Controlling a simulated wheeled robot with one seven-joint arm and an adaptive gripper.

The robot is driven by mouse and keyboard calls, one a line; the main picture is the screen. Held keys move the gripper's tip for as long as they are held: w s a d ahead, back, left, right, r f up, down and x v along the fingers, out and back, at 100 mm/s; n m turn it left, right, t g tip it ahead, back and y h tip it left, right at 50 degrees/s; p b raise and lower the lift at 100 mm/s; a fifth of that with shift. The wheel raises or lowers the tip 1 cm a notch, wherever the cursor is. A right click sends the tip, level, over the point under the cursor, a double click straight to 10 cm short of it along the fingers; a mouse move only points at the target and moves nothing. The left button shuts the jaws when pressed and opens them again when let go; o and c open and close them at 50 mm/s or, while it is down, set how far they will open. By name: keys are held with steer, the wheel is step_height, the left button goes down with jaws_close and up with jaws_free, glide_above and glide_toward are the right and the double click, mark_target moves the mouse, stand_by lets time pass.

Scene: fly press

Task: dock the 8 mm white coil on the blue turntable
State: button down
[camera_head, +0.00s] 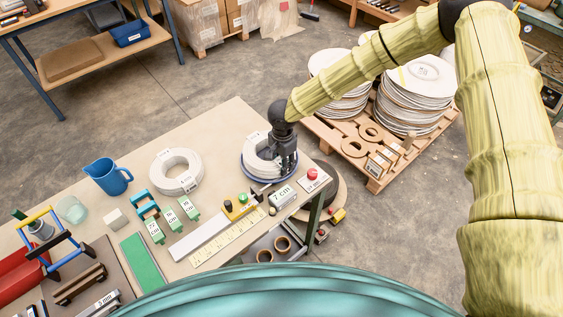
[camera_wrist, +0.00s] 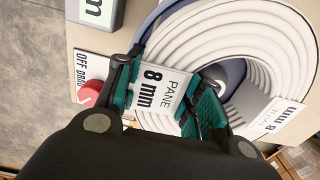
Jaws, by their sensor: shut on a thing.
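The white coil (camera_head: 257,145) has a tag reading "PANE 8 mm" in the wrist view (camera_wrist: 245,30), and a second 8 mm tag at its right. My gripper (camera_head: 285,160) is shut on the coil's near right side, its teal-padded fingers (camera_wrist: 165,98) on either side of the tagged part. The blue turntable (camera_head: 269,180) shows as a rim around the coil's lower edge, and as a blue band in the wrist view (camera_wrist: 148,22). The coil is over the turntable; I cannot tell whether it rests fully flat. My gripper hides part of it.
Another white coil (camera_head: 158,172) lies on the table to the left. A red button box (camera_head: 313,175) and a "7 cm" block (camera_head: 281,196) stand close by at the right table edge. A blue jug (camera_head: 108,178) stands farther left.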

steer(key=shift+f, duration=0.1)
steer(key=c, duration=1.2)
jaws_free()
steer(key=shift+f, duration=0.1)
steer(key=shift+s+d+r+p, duration=0.1)
steer(key=shift+r+p, duration=4.1)
steer(key=shift+r, duration=1.4)
